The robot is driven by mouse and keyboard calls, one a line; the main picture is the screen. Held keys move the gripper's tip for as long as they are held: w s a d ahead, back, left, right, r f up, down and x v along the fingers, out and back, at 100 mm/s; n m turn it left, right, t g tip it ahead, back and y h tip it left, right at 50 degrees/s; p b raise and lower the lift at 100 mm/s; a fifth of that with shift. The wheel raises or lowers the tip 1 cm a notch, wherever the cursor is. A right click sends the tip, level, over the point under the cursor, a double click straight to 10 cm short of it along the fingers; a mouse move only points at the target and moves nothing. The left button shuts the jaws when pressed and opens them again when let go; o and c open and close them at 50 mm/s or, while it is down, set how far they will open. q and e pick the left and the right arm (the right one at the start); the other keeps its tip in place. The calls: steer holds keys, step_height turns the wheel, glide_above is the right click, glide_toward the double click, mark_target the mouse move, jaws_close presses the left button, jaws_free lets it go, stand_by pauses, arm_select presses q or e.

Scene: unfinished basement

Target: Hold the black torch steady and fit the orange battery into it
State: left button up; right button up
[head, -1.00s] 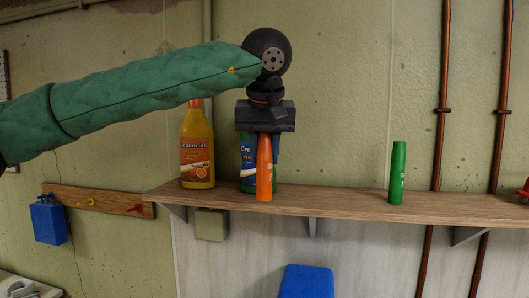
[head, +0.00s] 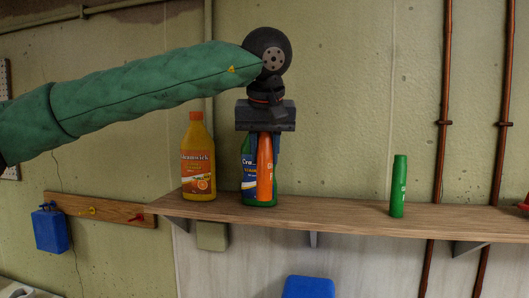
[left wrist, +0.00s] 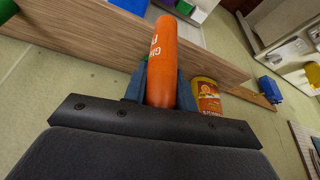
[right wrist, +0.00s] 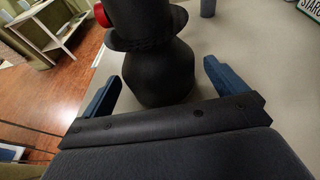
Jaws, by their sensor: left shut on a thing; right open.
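My left gripper (head: 264,145) is shut on the upright orange battery (head: 265,170), in front of a green bottle at the shelf. The battery also shows between the blue fingers in the left wrist view (left wrist: 164,50); whether it touches the shelf is hard to tell. In the right wrist view a black flanged object with a rounded end, seemingly the black torch (right wrist: 160,70), stands on a grey surface. A red round part (right wrist: 102,14) shows beside its upper part. My right gripper (right wrist: 160,84) is open, its fingers either side of the torch's rounded end, apart from it.
The wooden shelf (head: 330,215) also bears a yellow bottle (head: 198,165), a green bottle (head: 248,180) and a green battery-like cylinder (head: 399,187) further right. Shelf space between the bottles and green cylinder is clear. The grey surface (right wrist: 240,50) around the torch looks mostly free.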

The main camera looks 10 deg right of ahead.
steer(key=shift+w+a+f, duration=0.15)
steer(key=shift+a, duration=0.35)
steer(key=shift+w+a+f, duration=0.1)
steer(key=shift+a+f, duration=0.05)
steer(key=shift+c, duration=0.7)
steer(key=c, duration=0.6)
